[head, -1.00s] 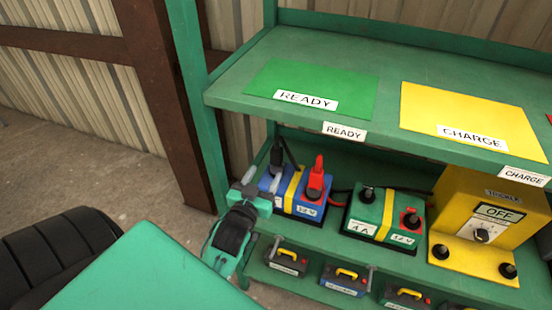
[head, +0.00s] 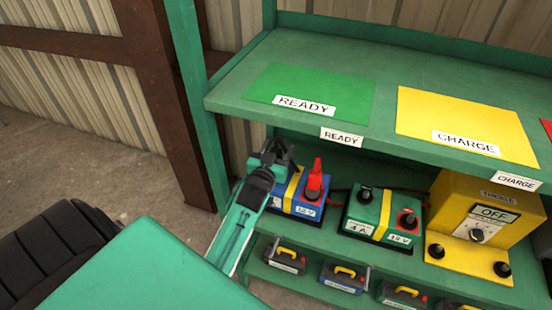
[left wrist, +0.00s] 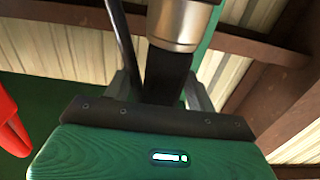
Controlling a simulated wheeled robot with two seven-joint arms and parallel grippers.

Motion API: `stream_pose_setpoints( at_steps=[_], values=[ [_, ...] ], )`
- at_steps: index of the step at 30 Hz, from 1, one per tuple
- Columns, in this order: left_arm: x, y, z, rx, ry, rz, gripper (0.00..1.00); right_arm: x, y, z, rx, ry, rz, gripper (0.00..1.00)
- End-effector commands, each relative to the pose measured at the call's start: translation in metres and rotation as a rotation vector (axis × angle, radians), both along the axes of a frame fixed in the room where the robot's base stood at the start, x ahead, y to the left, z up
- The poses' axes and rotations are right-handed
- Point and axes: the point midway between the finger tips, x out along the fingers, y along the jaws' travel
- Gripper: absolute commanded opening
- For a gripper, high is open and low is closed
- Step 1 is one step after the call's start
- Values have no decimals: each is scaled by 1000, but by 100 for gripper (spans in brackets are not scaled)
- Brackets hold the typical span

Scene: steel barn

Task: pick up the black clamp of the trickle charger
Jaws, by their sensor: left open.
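The yellow trickle charger (head: 478,216), with a dial and an OFF label, stands at the right of the middle shelf. A red clamp (head: 315,180) stands on the blue battery (head: 297,207) at the left; its red also shows in the left wrist view (left wrist: 12,125). My left gripper (head: 273,150) is open at that battery's left side and covers the black clamp's place in the head view. In the left wrist view, a black piece (left wrist: 167,76), apparently the black clamp, stands between the grey fingers; I cannot tell whether they touch it. My right gripper is not in view.
A green battery (head: 384,218) stands between the blue battery and the charger. The upper shelf (head: 385,105) overhangs them, with green and yellow mats. Small batteries (head: 345,278) line the lower shelf. A green rack post (head: 198,100) stands left of my gripper.

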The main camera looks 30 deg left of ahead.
Motion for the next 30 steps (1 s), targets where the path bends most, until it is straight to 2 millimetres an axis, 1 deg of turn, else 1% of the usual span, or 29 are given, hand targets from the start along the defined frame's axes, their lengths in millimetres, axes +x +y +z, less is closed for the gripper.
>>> stream_pose_setpoints(
  at_steps=[2, 8, 9, 11, 12, 14, 15, 16, 17, 23, 25, 29, 30],
  values=[
    [3, 1, 0, 0, 0, 0, 56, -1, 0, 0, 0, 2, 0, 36],
    [3, 1, 0, 0, 0, 0, 56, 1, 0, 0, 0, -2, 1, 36],
    [3, 1, 0, 0, 0, 0, 48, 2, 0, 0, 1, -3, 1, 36],
    [3, 1, 0, 0, 0, 0, 37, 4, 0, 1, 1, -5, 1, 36],
    [3, 1, 0, 0, 0, 0, 29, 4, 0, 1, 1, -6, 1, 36],
    [3, 1, 0, 0, 0, 0, 17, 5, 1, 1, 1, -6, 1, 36],
    [3, 1, 0, 0, 0, 0, 9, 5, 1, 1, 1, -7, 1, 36],
    [3, 1, 0, 0, 0, 0, 3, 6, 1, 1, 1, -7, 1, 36],
    [3, 1, 0, 0, 0, 0, 0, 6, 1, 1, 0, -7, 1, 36],
    [3, 1, 0, 0, -1, 0, 0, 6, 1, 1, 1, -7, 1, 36],
    [3, 1, 4, 0, -1, 0, 0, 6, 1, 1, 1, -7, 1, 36],
    [3, 0, 21, 1, -4, -1, 0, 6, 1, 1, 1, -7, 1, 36],
    [3, 0, 30, 1, -5, -1, 0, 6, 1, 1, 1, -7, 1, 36]
  ],
)
